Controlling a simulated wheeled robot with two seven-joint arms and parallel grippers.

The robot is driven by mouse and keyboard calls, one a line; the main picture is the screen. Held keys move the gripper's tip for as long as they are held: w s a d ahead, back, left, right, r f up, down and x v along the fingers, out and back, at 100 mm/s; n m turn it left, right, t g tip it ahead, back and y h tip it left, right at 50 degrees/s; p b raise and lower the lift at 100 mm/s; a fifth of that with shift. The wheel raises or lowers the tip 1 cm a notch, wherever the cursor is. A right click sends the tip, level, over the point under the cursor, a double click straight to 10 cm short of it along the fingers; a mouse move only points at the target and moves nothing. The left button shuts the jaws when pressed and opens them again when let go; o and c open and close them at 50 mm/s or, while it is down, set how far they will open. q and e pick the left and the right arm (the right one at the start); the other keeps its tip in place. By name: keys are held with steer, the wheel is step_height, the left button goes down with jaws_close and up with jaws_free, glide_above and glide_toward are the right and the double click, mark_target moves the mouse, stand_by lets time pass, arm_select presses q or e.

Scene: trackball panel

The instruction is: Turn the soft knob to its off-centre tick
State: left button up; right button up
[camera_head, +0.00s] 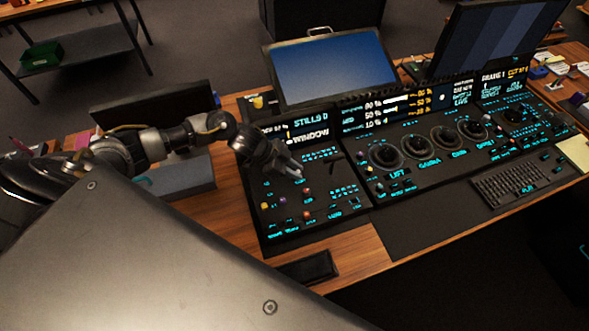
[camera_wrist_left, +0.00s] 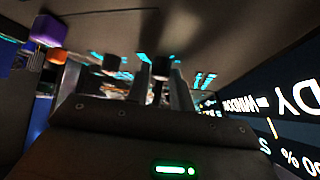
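My left gripper (camera_head: 291,169) is low over the left section of the dark control panel (camera_head: 252,176). In the left wrist view its two grey fingers (camera_wrist_left: 160,84) stand apart. A small dark knob (camera_wrist_left: 160,67) shows in line with the gap between them; I cannot tell whether they touch it. Several small coloured knobs stand on this section, among them a yellow one (camera_head: 265,206) and an orange-red one (camera_head: 306,213). The labels are too small to read, so I cannot tell which knob is the soft one or where its tick is. My right gripper is out of view.
A purple knob (camera_wrist_left: 48,30) and an orange knob (camera_wrist_left: 57,56) show at left in the wrist view. A lit display strip (camera_head: 385,106) rises behind the panel. Large trackballs (camera_head: 416,145), a keyboard (camera_head: 510,186) and a monitor (camera_head: 333,68) are to the right and behind.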

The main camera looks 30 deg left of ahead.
arm_select(q)
jaws_close()
steer(key=shift+s+r+n+p, duration=0.15)
steer(key=shift+n+p, duration=0.15)
steer(key=shift+p, duration=0.3)
steer(key=n+t+y+p, duration=0.1)
steer(key=n+p, duration=0.1)
steer(key=p, duration=0.1)
steer(key=n+t+y+p, duration=0.1)
steer(key=n+t+p, duration=0.1)
steer(key=p, duration=0.1)
steer(key=shift+s+d+r+n, duration=0.1)
steer(key=shift+s+d+n, duration=0.1)
steer(key=shift+n, duration=0.1)
steer(key=shift+d+n+t+y+p, duration=0.1)
steer(key=shift+n+t+y+p, duration=0.4)
steer(key=shift+n+y+p, duration=0.65)
steer(key=shift+f+n+t+y+p, duration=0.2)
steer(key=shift+n+t+y+p, duration=0.4)
steer(key=shift+n, duration=0.65)
steer(key=shift+y, duration=0.35)
steer(key=shift+o, duration=2.4)
jaws_free()
